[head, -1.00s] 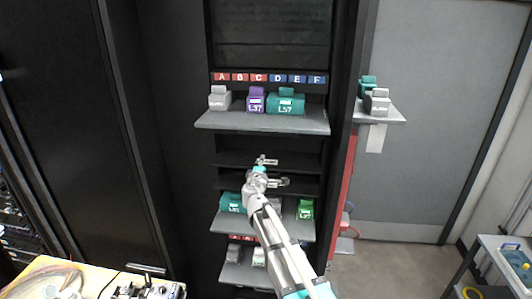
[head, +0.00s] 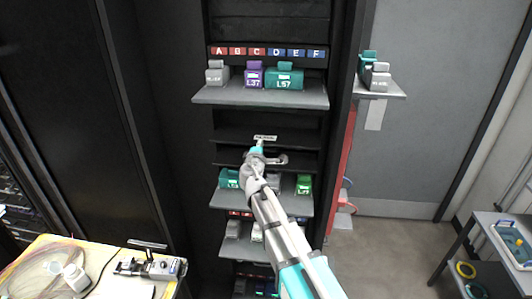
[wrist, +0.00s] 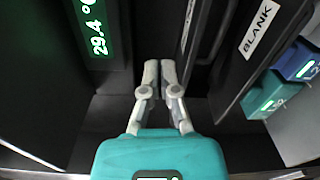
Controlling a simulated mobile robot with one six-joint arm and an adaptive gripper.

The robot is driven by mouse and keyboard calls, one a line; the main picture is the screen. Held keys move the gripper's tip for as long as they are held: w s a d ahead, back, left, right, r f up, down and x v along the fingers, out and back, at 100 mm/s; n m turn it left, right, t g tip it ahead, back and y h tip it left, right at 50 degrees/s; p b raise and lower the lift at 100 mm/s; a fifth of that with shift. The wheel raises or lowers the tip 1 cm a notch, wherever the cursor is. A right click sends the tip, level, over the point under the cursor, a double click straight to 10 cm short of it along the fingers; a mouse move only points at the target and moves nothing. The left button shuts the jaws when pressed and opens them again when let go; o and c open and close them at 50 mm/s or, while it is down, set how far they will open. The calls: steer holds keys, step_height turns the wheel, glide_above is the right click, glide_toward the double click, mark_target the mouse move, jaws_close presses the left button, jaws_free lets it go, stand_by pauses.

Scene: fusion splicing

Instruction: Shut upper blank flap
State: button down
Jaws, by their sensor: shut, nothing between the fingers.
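In the wrist view a dark flap (wrist: 232,72) with a white BLANK label (wrist: 258,29) stands right of my gripper (wrist: 160,68). The fingers are together and empty. Their tips lie by the dark panel's edge, and I cannot tell whether they touch it. In the head view my gripper (head: 259,147) is at the dark cabinet bay below the upper shelf, just under a small white label (head: 265,138). My arm hides part of the bay, and how far the flap is open is not clear.
The upper shelf (head: 260,96) holds grey, purple and teal modules. The lower shelf (head: 225,198) holds teal and green ones. A side shelf (head: 385,90) stands right of the cabinet. A green display (wrist: 90,25) is left in the wrist view.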

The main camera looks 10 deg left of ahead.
step_height(320, 180, down, 9)
steer(key=n+g+b, duration=0.1)
steer(key=n+b, duration=0.5)
steer(key=n, duration=1)
steer(key=shift+s+d+n+g, duration=0.3)
steer(key=shift+s+d+g, duration=0.1)
steer(key=shift+s+d, duration=0.05)
steer(key=shift+w+d+f+b, duration=0.1)
steer(key=shift+w+f+b, duration=0.2)
steer(key=shift+w, duration=1.35)
steer(key=shift+w+d+f+b, duration=0.1)
steer(key=shift+w+f+b, duration=0.2)
steer(key=shift+w, duration=1.35)
steer(key=shift+w+f+b, duration=0.25)
steer(key=shift+w+f, duration=0.1)
steer(key=shift+w, duration=1.3)
